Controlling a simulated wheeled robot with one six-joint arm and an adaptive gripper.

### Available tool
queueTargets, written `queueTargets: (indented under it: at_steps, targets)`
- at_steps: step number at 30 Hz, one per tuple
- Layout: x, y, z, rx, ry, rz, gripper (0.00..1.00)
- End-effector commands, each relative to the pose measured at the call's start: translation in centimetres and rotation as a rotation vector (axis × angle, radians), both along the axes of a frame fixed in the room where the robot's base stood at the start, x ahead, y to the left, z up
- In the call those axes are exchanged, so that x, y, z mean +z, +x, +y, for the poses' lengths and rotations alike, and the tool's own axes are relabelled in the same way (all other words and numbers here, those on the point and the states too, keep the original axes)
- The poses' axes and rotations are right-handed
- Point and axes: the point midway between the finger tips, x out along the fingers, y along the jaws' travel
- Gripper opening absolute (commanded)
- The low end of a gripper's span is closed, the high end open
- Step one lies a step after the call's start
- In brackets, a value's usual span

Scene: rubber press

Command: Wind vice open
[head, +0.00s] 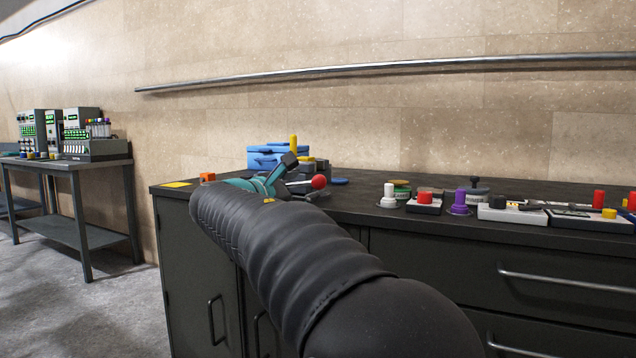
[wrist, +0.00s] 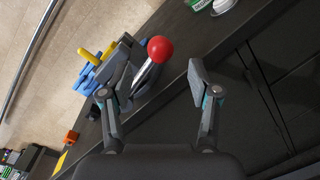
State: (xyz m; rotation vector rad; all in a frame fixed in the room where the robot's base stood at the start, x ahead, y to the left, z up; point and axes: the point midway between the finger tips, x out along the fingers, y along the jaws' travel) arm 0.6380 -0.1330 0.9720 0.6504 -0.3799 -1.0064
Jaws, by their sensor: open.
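The vice's handle is a bright metal rod with a red ball knob (head: 319,182) at its end, above the front edge of the dark bench. In the wrist view the red knob (wrist: 160,49) and its rod (wrist: 146,76) show between the two fingers, nearer the left one. My gripper (wrist: 161,78) is open, with a wide gap and nothing held. In the head view my gripper (head: 284,176) is just left of the knob, and my arm comes from the lower right. The vice body is mostly hidden behind my gripper; I cannot tell whether a finger touches the rod.
A blue box (head: 262,157) and a yellow upright piece (head: 293,145) stand behind the vice. An orange block (head: 207,177) lies at the bench's left end. Several button and knob units, including a purple one (head: 459,202), line the right. Cabinet doors and drawers front the bench (head: 420,262).

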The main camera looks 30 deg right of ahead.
Motion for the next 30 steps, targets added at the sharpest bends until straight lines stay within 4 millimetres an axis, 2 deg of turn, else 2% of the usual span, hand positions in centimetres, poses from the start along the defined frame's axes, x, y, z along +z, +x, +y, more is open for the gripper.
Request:
queueTargets:
  at_steps: [3,10,16,25,30]
  targets:
    - [0.0,1.1,-2.2,-0.005,0.0,0.001,0.61]
    - [0.0,2.7,-5.0,-0.004,0.0,0.0,0.61]
    - [0.0,3.4,-6.1,-0.002,0.001,0.001,0.61]
    - [0.0,3.5,-6.2,-0.001,0.001,-0.001,0.61]
    - [0.0,3.5,-6.2,0.0,0.002,0.0,0.19]
